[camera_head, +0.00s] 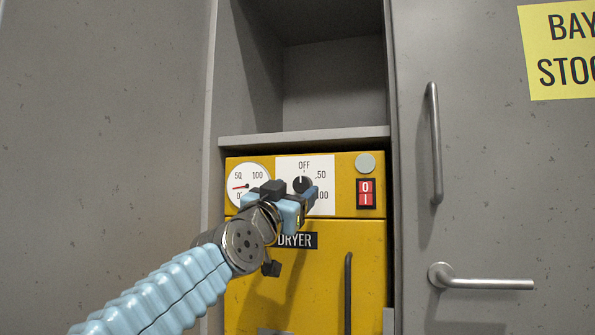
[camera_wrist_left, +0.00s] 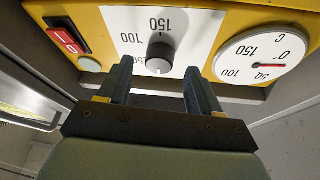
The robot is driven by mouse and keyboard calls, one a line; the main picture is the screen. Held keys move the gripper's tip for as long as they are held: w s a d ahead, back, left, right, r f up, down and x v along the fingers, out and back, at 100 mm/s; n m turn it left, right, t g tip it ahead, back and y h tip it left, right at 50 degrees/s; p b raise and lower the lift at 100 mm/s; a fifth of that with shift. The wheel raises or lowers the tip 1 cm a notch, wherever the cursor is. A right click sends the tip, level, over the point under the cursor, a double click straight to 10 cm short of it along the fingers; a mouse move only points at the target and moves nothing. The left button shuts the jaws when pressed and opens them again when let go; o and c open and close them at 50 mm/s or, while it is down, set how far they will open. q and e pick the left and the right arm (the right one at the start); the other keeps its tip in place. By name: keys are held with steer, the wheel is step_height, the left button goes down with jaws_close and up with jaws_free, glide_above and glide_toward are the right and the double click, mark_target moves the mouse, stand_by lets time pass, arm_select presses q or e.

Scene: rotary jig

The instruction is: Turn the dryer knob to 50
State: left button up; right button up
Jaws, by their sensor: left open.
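The yellow dryer (camera_head: 345,265) stands in a grey cabinet. Its black knob (camera_head: 302,184) sits on a white dial plate (camera_head: 322,166); the white mark points up at OFF, with 50 to the right and 100 partly hidden below. My left gripper (camera_head: 291,194) is open in front of the plate, partly covering it. In the left wrist view, which is upside down, the knob (camera_wrist_left: 160,57) lies between the tips of my open left gripper (camera_wrist_left: 158,68), with a finger on either side. I cannot tell whether either finger touches it. My right gripper is not in view.
A gauge (camera_head: 240,178) with a red needle is left of the plate. A red rocker switch (camera_head: 366,193) and a round pale lamp (camera_head: 365,162) are to its right. A dark door handle (camera_head: 348,290) sticks out below. An empty shelf space (camera_head: 335,95) is above the dryer.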

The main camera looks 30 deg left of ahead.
mark_target(302, 185)
arm_select(q)
steer(key=shift+p+x, duration=0.6)
steer(key=shift+x, duration=0.55)
steer(key=c, duration=1)
